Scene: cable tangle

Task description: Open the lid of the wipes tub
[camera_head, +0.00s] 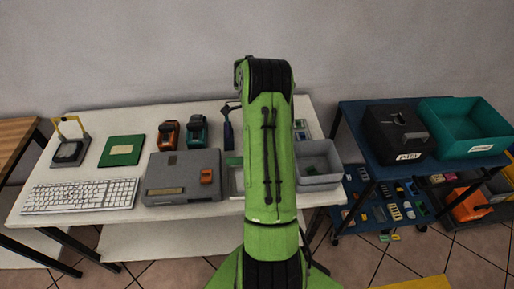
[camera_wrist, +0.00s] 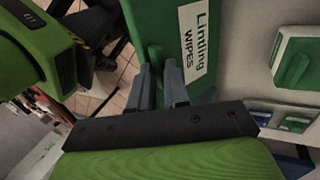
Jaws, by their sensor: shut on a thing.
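The wipes tub (camera_wrist: 150,18) shows in the wrist view as a green surface at the top, with a white label reading "Linding WIPES" (camera_wrist: 196,42). A small green tab (camera_wrist: 155,55) stands out from it. My gripper (camera_wrist: 163,70) has its two grey fingers close around this tab, shut on it. I cannot tell from this view whether the lid is raised. In the head view my green arm covers the gripper and most or all of the tub.
The white table (camera_head: 75,214) holds a keyboard (camera_head: 80,196), a grey case (camera_head: 183,178), orange and teal tools, and a grey bin (camera_head: 318,163) right of my arm. A blue table (camera_head: 362,140) with a black box (camera_head: 395,133) and teal crate (camera_head: 465,128) stands further right.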

